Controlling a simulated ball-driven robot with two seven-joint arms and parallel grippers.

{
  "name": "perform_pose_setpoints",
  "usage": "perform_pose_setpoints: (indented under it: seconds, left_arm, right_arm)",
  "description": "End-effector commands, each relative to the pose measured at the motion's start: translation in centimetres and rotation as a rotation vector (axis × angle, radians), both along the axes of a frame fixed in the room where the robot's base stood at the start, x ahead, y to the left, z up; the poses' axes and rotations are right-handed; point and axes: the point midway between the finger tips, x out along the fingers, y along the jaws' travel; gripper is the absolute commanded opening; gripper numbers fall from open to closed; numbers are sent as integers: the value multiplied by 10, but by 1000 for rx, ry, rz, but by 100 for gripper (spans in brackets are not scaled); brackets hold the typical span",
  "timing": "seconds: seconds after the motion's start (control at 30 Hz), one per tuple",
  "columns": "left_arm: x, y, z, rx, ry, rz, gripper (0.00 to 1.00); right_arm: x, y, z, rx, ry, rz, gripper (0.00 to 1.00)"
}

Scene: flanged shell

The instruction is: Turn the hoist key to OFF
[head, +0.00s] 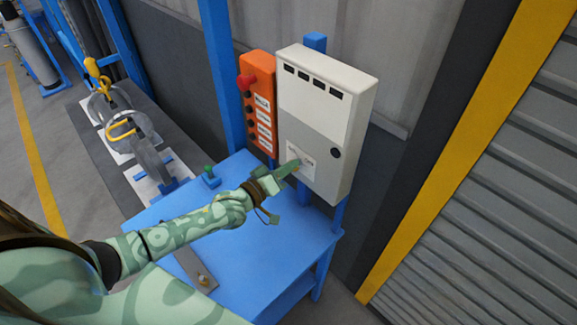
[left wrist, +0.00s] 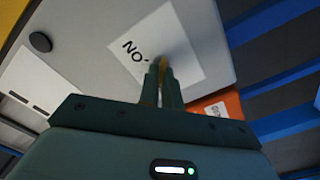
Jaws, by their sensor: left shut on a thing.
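The hoist key is at a white label (head: 308,172) on the lower front of the pale grey box (head: 322,100). My left gripper (head: 294,166) reaches up to this label from the left. In the left wrist view my left gripper (left wrist: 161,78) has its fingers close together on a small yellowish piece, the hoist key (left wrist: 163,62), in front of the label (left wrist: 185,45). The fingers hide most of the key, so I cannot tell its angle. Large dark letters show on the label, partly covered. My right gripper is out of view.
An orange control box (head: 258,105) with a red knob (head: 246,82) stands left of the grey box. A blue table (head: 275,250) lies below, with a small green-topped item (head: 209,172) on it. A yellow-edged shutter (head: 510,190) is at the right.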

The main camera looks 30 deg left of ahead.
Motion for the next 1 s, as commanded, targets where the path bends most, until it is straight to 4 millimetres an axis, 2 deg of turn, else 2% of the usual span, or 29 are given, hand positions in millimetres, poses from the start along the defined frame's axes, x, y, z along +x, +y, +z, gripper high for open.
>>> perform_pose_setpoints:
  seconds: [0.33,0.4,0.43,0.73,0.87,1.0]
  left_arm:
    - [0,0,-1,0,2,1,0]
    - [0,0,-1,0,2,0,22]
    - [0,0,-1,0,1,0,27]
    - [-2,1,0,0,1,0,27]
    - [-14,5,-2,1,3,0,27]
    - [-45,16,-3,2,6,-1,27]
  right_arm:
    - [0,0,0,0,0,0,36]
    - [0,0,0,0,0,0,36]
    - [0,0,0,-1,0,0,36]
    - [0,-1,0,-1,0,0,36]
    - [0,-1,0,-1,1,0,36]
    - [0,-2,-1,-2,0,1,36]
